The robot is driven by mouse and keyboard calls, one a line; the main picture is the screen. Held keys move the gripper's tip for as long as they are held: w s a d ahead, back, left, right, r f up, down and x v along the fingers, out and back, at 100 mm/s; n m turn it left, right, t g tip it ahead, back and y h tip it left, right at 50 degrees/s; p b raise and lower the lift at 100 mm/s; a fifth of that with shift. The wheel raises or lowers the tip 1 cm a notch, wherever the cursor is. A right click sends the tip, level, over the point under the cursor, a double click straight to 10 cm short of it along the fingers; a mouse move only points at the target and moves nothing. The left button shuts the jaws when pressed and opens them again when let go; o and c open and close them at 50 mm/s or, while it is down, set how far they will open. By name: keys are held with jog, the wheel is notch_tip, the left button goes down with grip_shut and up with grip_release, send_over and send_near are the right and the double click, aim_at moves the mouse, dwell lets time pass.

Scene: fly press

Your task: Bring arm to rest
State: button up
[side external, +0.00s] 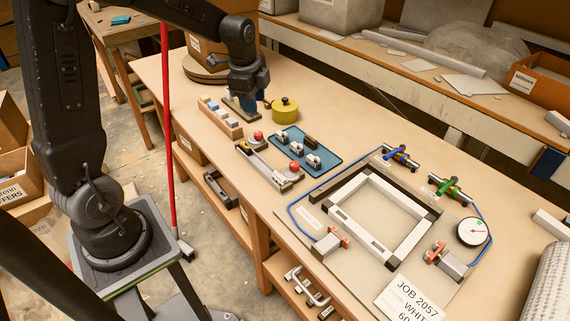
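My arm reaches in from the upper left over the far end of the workbench (190,95). My gripper (248,100) hangs low there, pointing down, between a wooden rack (222,120) of small blocks and a yellow round pot (285,108) with a knob on its lid.
A blue tray (325,177) of small parts and a fixture with red knobs (268,165) lie mid-bench. Nearer are a rectangular frame (350,240) with clamps, a dial gauge (472,232) and a job card (410,298). A red pole (167,130) stands beside the bench.

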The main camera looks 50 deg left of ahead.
jog(key=s+d+r+n+t, duration=0.2)
jog(key=s+d+r+n, duration=0.2)
jog(key=s+d, duration=0.3)
jog(key=s+d+r+n+t, duration=0.1)
jog(key=s+d+r+n, duration=0.3)
jog(key=s+d+n, duration=0.3)
jog(key=s+d, duration=0.1)
jog(key=s, duration=0.4)
jog(key=shift+r+t+h, duration=0.4)
jog(key=shift+o, duration=0.4)
